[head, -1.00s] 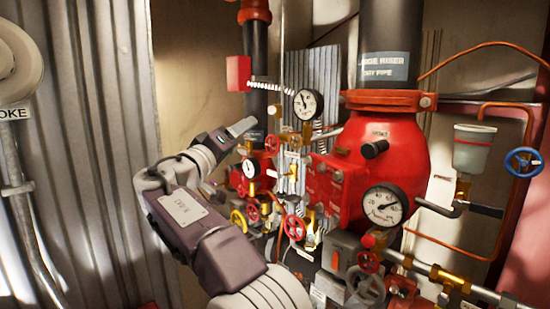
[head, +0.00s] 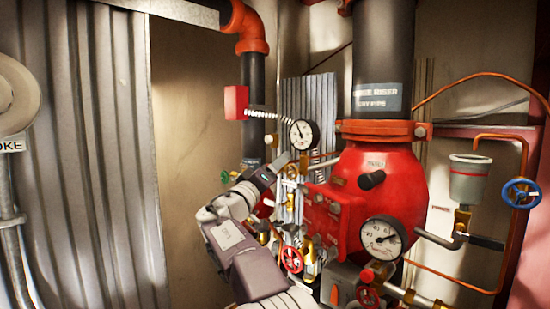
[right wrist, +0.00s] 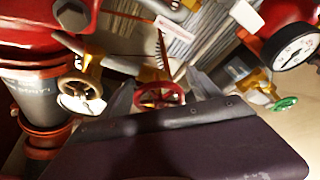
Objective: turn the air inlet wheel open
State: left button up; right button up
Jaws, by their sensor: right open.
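No label marks the air inlet wheel, so I cannot tell which wheel it is. In the right wrist view a small red handwheel (right wrist: 160,95) lies ahead, between the two fingers of my right gripper (right wrist: 160,92). The fingers are apart, and I cannot tell whether they touch the wheel. In the head view the right gripper (head: 279,163) points up and right at the valve cluster, below the upper gauge. Another red handwheel (head: 291,259) shows just right of my arm. My left gripper is not in view.
A large red valve body (head: 385,185) with a gauge (head: 382,238) stands right of my arm. A blue handwheel (head: 521,193) is far right, a green one (head: 224,177) left of my gripper. A brass-coloured wheel (right wrist: 80,95) sits beside the red one in the wrist view.

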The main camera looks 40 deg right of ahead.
jog(key=shift+a, duration=0.2)
jog(key=shift+c, duration=0.3)
jog(key=c, duration=1.3)
jog(key=shift+n+y+b, duration=0.3)
jog(key=shift+n+b, duration=0.1)
jog(key=shift+n, duration=0.2)
jog(key=shift+w+f+n+t+y, duration=0.15)
jog(key=shift+n+t+y, duration=0.3)
jog(key=shift+n, duration=0.95)
jog(key=o, duration=1.2)
jog(key=shift+o, duration=0.8)
jog(key=shift+d, duration=0.1)
